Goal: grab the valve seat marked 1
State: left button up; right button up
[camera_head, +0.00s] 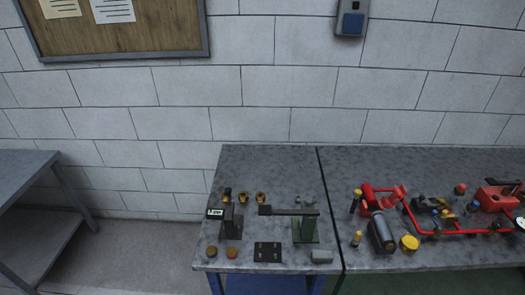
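No mark 1 is readable on any part, so I cannot tell which one is the valve seat marked 1. Small brass-coloured round parts stand in a row at the back of the left grey tabletop: one (243,197) in the middle and one (260,198) at the right. A darker upright part (227,194) stands at the row's left end. Two low round parts, one brownish (211,251) and one reddish (232,253), sit near the front left edge. Neither of my grippers is in view.
A black stand (231,226) with a small display and a green stand (305,230) with a long black lever rise mid-table. A black plate (267,252) and grey block (321,256) lie in front. Red pump parts (378,199) crowd the right table. The back strip is clear.

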aim_at(225, 199)
jog(key=i+j+z, duration=0.1)
jog(key=i+j, duration=0.2)
jog(key=i+j+z, duration=0.1)
jog(key=i+j, duration=0.15)
jog(key=j, duration=0.15)
jog(key=i+j+z, duration=0.1)
jog(key=i+j, duration=0.4)
jog(key=j, duration=0.25)
jog(key=i+j+z, duration=0.15)
jog(key=j, duration=0.25)
jog(key=i+j+z, duration=0.1)
jog(key=i+j, duration=0.2)
jog(key=j, duration=0.15)
jog(key=i+j+z, duration=0.1)
jog(key=j, duration=0.35)
jog(key=i+j+z, duration=0.1)
jog(key=i+j, duration=0.2)
jog(key=j, duration=0.15)
